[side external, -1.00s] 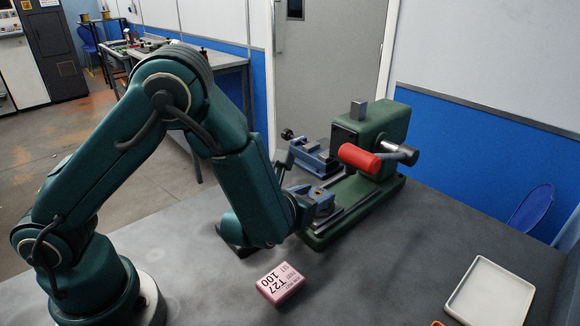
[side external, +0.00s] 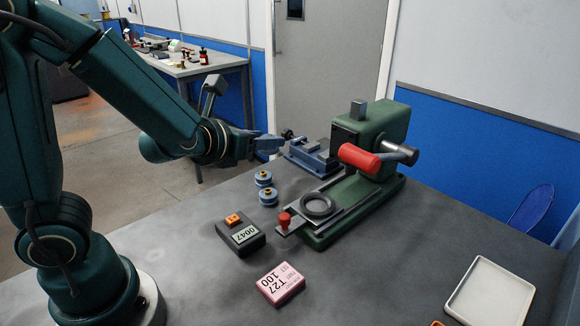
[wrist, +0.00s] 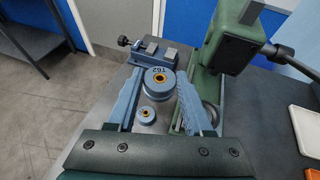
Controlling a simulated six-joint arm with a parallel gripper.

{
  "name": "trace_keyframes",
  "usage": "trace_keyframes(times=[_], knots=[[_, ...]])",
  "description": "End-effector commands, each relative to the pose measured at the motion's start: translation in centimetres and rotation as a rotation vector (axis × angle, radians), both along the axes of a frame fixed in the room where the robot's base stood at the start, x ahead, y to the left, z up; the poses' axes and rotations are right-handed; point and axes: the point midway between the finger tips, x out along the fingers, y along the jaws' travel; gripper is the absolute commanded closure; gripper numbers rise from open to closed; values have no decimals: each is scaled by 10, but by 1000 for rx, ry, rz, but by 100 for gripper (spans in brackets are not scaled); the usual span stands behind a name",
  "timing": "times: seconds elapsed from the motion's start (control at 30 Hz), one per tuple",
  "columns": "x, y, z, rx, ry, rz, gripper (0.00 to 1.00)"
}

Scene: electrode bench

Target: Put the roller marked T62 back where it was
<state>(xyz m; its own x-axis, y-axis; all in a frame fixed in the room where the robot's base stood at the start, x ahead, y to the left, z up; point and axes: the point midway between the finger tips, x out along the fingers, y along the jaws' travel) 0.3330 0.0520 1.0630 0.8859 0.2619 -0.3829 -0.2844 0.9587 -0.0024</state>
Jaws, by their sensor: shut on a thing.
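My gripper (side external: 268,144) is raised above the bench, left of the vise in the side view. In the wrist view its two blue serrated fingers (wrist: 160,88) are shut on the blue roller marked T62 (wrist: 157,91), which has a brass-rimmed centre hole. The held roller cannot be told apart from the fingers in the side view. Two blue rollers stand on the bench below, a far one (side external: 263,179) and a near one (side external: 268,197). One smaller-looking roller (wrist: 147,114) shows in the wrist view; its marking is not readable.
The green press (side external: 380,135) has a red handle (side external: 358,157) and a round dish (side external: 317,207) on its slide. A blue vise (side external: 312,158) stands behind. A counter box (side external: 241,234), a pink T27 box (side external: 281,284) and a white tray (side external: 490,293) are in front.

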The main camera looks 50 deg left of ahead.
Motion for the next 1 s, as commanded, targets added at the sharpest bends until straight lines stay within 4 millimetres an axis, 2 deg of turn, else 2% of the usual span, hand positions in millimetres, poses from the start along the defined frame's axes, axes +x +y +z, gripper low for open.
trace_keyframes(times=[0.23, 0.43, 0.57, 0.7, 1.0], knots=[[-4, 10, 12, 1, -6, 3, 100], [-8, 13, 35, -1, -13, 19, 100], [-19, 11, 49, -5, -14, 24, 100], [-34, 1, 57, -3, -12, -16, 100], [-53, -34, 61, -1, -7, -180, 100]])
